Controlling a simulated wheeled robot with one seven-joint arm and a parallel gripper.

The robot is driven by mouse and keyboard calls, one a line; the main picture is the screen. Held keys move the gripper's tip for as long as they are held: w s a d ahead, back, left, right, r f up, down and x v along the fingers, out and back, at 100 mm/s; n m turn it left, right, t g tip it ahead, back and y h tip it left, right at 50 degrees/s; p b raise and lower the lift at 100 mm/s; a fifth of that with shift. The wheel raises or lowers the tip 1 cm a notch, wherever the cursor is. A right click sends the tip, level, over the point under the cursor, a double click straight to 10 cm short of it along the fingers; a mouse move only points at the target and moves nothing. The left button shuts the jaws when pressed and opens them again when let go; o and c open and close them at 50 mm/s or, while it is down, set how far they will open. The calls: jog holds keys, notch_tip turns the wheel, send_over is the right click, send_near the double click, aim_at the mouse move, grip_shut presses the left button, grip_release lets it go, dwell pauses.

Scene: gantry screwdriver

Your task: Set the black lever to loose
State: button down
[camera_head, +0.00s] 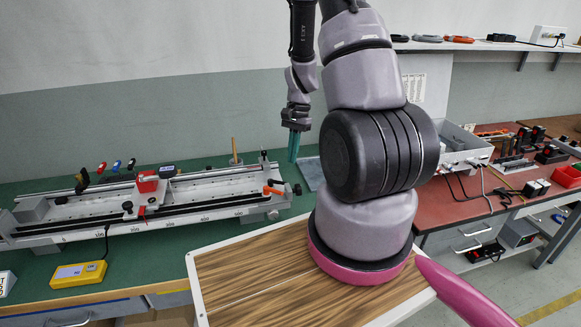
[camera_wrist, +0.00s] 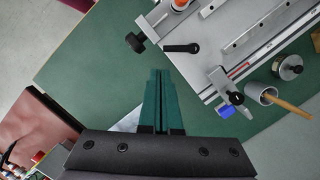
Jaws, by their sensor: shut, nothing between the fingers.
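My gripper (camera_head: 293,150) has slim green fingers that point down, shut and empty. It hangs in the air near the right end of the long gantry rail (camera_head: 228,187). The shut fingers also show in the wrist view (camera_wrist: 161,78). A short black lever (camera_wrist: 182,48) shows there, beside the rail's end, beyond the fingertips and slightly right. The fingers look apart from it. A black knob (camera_wrist: 136,43) sits left of the lever. In the head view an orange handle (camera_head: 273,190) and a black knob (camera_head: 297,189) are at the rail's right end. Which setting the lever has, I cannot tell.
A red-topped carriage (camera_head: 147,183) sits mid-rail, with several coloured handles behind it. A yellow device (camera_head: 79,274) lies at the front left. A cup with a wooden handle (camera_wrist: 268,95) and a blue clamp (camera_wrist: 228,111) are near the rail. Green bench (camera_wrist: 95,65) is bare left of the fingers.

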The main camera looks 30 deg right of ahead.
jog(key=shift+v, duration=1.75)
